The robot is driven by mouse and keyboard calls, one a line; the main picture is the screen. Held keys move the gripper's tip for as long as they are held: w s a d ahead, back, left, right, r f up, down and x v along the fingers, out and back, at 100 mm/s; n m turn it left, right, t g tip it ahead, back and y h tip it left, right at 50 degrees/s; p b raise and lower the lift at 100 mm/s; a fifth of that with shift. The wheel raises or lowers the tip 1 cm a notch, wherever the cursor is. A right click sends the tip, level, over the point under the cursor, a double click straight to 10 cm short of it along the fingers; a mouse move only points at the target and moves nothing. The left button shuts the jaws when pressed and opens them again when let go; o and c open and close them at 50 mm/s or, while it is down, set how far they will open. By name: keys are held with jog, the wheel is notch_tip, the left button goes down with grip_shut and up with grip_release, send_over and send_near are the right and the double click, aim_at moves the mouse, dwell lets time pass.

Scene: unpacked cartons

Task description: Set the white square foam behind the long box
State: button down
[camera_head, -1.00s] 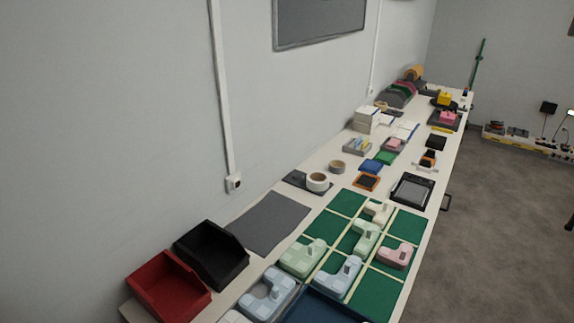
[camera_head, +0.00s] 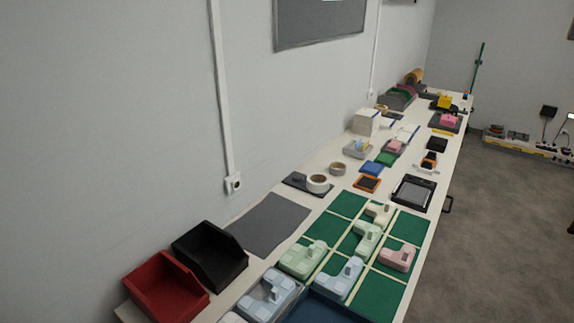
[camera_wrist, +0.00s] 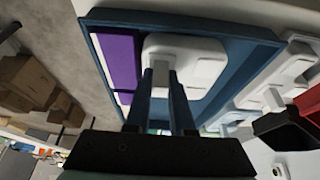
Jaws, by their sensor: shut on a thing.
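In the wrist view, the white square foam (camera_wrist: 200,52), a rounded white block, shows just beyond my gripper (camera_wrist: 162,72). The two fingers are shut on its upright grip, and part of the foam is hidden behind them. It appears over or inside a blue tray (camera_wrist: 232,18); I cannot tell whether it touches the floor of it. A long purple box (camera_wrist: 121,62) lies along the left side of the tray, left of the foam. In the head view, only part of the blue tray (camera_head: 322,309) shows at the bottom edge, and my gripper is not visible.
Pale foam pieces sit beside the tray and on a green grid mat (camera_head: 378,291). A red bin (camera_head: 165,290) and a black bin (camera_head: 210,257) stand at the left. A grey mat (camera_head: 268,225) lies bare. More goods crowd the table's far end.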

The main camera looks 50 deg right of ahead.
jog(key=shift+f+b, duration=0.55)
jog(key=shift+f, duration=0.4)
jog(key=c, duration=0.7)
grip_release()
jog(key=v, duration=1.3)
